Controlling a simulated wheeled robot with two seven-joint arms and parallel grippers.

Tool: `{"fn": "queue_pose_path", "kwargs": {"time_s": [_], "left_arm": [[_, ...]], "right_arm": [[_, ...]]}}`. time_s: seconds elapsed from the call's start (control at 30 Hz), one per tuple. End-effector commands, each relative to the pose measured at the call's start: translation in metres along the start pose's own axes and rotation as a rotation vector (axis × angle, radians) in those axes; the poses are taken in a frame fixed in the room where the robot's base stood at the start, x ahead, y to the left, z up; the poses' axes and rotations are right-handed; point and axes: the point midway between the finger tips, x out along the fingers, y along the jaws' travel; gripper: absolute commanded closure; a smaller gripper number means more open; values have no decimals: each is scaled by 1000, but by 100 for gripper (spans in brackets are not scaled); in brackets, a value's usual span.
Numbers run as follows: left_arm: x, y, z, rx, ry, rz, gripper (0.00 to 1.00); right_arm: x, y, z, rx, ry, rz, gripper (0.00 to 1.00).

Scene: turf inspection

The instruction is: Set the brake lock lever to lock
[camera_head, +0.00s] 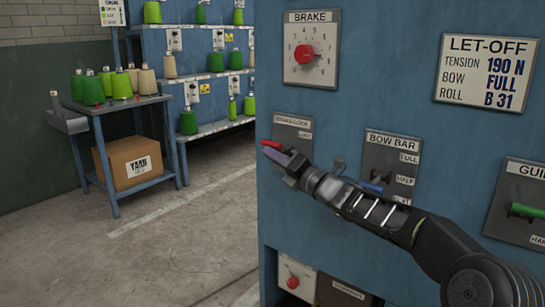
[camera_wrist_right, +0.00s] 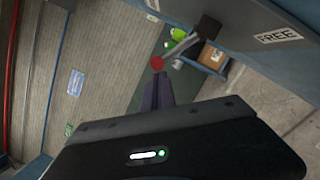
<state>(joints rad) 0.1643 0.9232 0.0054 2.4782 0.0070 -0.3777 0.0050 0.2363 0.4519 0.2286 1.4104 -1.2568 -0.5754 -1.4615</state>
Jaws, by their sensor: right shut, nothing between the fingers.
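The brake lock plate (camera_head: 293,128) is on the blue machine panel, with a LOCK label at its right. Its lever has a red end (camera_head: 271,144) that sticks out to the left, just above my right fingertips. The right wrist view shows the red knob (camera_wrist_right: 157,63), the grey rod (camera_wrist_right: 180,49) and the dark mount (camera_wrist_right: 208,26). My right gripper (camera_head: 274,157) is shut and empty, and covers the plate's lower part. In its wrist view the fingers (camera_wrist_right: 158,90) point at the knob; I cannot tell whether they touch. The lever's exact setting is unclear. My left gripper is out of view.
A FREE label (camera_wrist_right: 279,36) shows in the wrist view. The bow bar plate (camera_head: 391,160) with a blue lever is behind my right forearm. A brake dial (camera_head: 306,53) is above. A table with spools (camera_head: 113,101) stands left, with open floor between.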

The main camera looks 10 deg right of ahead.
Motion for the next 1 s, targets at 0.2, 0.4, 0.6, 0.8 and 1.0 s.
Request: {"fn": "queue_pose_path", "kwargs": {"time_s": [0.2,0.4,0.6,0.8,1.0], "left_arm": [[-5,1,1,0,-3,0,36],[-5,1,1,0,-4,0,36],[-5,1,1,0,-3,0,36],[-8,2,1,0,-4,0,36],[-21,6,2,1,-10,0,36]], "right_arm": [[1,3,4,-2,0,0,100],[1,4,6,-2,-2,1,100],[1,4,6,-3,-3,1,100],[2,8,10,-4,-5,3,100],[5,31,28,-6,-9,6,100]]}}
